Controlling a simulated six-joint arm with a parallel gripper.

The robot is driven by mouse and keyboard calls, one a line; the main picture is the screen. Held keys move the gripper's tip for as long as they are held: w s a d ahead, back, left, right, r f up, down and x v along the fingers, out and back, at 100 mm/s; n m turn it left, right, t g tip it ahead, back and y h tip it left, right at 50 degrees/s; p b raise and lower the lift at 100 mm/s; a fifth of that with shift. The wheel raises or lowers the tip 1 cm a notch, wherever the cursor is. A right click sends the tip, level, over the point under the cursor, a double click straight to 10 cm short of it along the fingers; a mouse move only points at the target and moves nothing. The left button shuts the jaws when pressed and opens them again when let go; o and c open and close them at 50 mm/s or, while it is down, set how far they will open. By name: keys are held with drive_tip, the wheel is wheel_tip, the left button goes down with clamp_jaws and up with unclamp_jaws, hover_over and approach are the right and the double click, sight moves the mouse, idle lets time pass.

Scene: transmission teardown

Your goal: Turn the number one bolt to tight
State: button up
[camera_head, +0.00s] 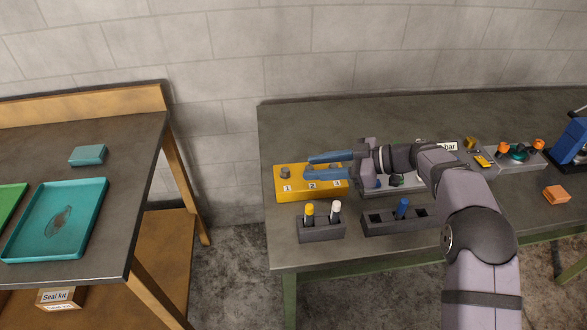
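A yellow block (300,192) on the right-hand bench has front labels 1, 2 and 3. A dark bolt head (285,173) stands on its top behind label 1. My gripper (307,167) reaches in from the right over the block with its two blue fingers pointing left. The fingers are apart, and nothing shows between them. Their tips are just right of the number one bolt and look clear of it. Bolts behind labels 2 and 3 are hidden by the fingers. No tight mark on the block is readable.
A dark holder (321,231) with a yellow-topped and a white-topped tool stands in front of the block. Another dark holder (380,222) with a blue tool (402,208) stands to its right. The bench (300,130) is clear behind the block.

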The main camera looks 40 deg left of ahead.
sight(288, 170)
drive_tip(key=shift+p+x, duration=1.05)
drive_tip(key=shift+x, duration=2.5)
clamp_jaws()
